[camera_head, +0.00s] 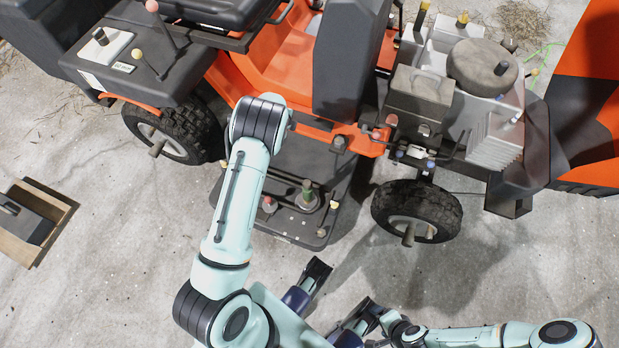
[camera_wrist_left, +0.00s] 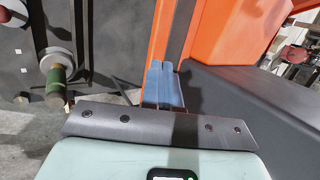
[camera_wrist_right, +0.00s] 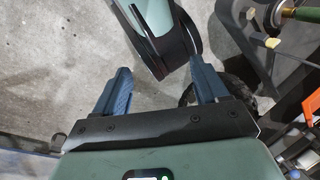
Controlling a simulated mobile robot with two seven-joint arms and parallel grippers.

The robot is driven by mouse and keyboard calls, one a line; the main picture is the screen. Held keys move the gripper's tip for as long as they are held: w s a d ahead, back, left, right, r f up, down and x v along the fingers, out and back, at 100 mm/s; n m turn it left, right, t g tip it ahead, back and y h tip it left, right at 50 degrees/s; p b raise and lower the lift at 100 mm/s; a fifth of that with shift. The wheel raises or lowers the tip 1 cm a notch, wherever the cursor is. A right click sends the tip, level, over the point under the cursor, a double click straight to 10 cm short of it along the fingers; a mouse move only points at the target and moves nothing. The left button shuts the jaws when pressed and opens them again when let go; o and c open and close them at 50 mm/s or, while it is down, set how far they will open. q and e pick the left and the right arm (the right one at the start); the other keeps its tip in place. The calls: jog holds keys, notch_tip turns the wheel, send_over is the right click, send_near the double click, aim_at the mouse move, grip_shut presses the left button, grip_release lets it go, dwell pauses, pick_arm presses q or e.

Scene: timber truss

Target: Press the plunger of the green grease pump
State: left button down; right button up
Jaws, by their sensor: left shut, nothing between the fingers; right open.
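The green grease pump (camera_head: 308,190) stands on a dark plate (camera_head: 290,228) below the orange vehicle in the head view. In the left wrist view the pump (camera_wrist_left: 56,87) is at the left edge, with a round grey collar beside its green body. My left gripper (camera_wrist_left: 162,68) is shut and empty, to the right of the pump and apart from it, in front of an orange panel. My left arm hides this gripper in the head view. My right gripper (camera_head: 343,285) is open and empty near the bottom; its spread fingers show in the right wrist view (camera_wrist_right: 160,72).
A red-topped fitting (camera_head: 269,204) and a pale-topped lever (camera_head: 333,206) flank the pump. The vehicle's seat, wheel (camera_head: 417,211) and engine (camera_head: 455,90) crowd the area behind. A wooden crate (camera_head: 62,205) lies at the far left. Concrete floor is clear at lower left.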

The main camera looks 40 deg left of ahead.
pick_arm(q)
jog(key=s+f+g, duration=0.1)
jog(key=s+g, duration=0.1)
jog(key=s, duration=0.2)
jog(key=r+g+h, duration=0.1)
jog(key=g+h, duration=0.1)
jog(key=h, duration=0.5)
send_over(309, 182)
jog(key=s+a, duration=0.1)
jog(key=a, duration=0.2)
jog(key=shift+d+m+b, duration=0.25)
jog(key=shift+m+b, duration=0.05)
jog(key=shift+m, duration=0.1)
pick_arm(e)
jog(key=shift+w+d+f, duration=0.25)
jog(key=shift+w+f, duration=0.15)
jog(key=shift+w, duration=0.1)
